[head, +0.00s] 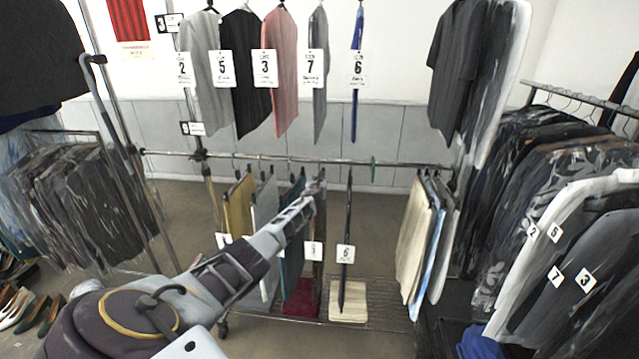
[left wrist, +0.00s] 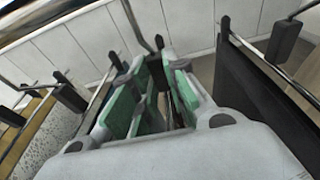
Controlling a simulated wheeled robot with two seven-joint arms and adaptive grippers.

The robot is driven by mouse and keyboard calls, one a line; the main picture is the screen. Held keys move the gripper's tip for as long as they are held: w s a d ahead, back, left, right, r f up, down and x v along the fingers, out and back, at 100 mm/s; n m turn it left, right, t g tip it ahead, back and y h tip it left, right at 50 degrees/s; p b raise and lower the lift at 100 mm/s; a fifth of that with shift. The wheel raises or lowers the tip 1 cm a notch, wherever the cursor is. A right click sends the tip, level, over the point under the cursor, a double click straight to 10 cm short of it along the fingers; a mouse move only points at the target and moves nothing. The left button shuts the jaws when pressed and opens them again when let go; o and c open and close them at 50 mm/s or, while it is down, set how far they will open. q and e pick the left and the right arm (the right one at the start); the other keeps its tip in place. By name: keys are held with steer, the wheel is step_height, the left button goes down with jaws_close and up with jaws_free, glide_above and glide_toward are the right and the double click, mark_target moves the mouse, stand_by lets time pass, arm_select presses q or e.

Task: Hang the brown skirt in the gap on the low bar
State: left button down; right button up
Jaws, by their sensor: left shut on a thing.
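The brown skirt (head: 319,225) hangs narrow and edge-on just beyond my left gripper (head: 312,193) in the head view, with a white tag low on it. My gripper is at its top, just below the low bar (head: 270,158), and hides part of it. In the left wrist view the gripper's green-padded fingers (left wrist: 155,98) are close together around a thin dark piece. I cannot tell whether the skirt's hanger touches the bar. A bare stretch of bar lies between the black garment (head: 347,225) and the beige skirt (head: 413,235). My right gripper is not in view.
Yellow (head: 240,205) and grey (head: 265,220) garments hang left of the gripper. In the left wrist view a black garment (left wrist: 250,85) hangs close on the right. Tagged shirts (head: 280,75) hang above. Folded maroon (head: 301,298) and beige (head: 348,303) cloths lie below.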

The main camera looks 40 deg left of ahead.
arm_select(q)
steer(key=c, duration=1.3)
jaws_free()
steer(key=shift+r, duration=0.1)
steer(key=shift+s+d, duration=0.1)
steer(key=shift+s, duration=0.2)
steer(key=shift+s+d+r, duration=0.1)
steer(key=shift+s, duration=0.2)
steer(key=shift+v, duration=5.4)
steer(key=shift+w+d, duration=0.1)
steer(key=shift+d, duration=0.05)
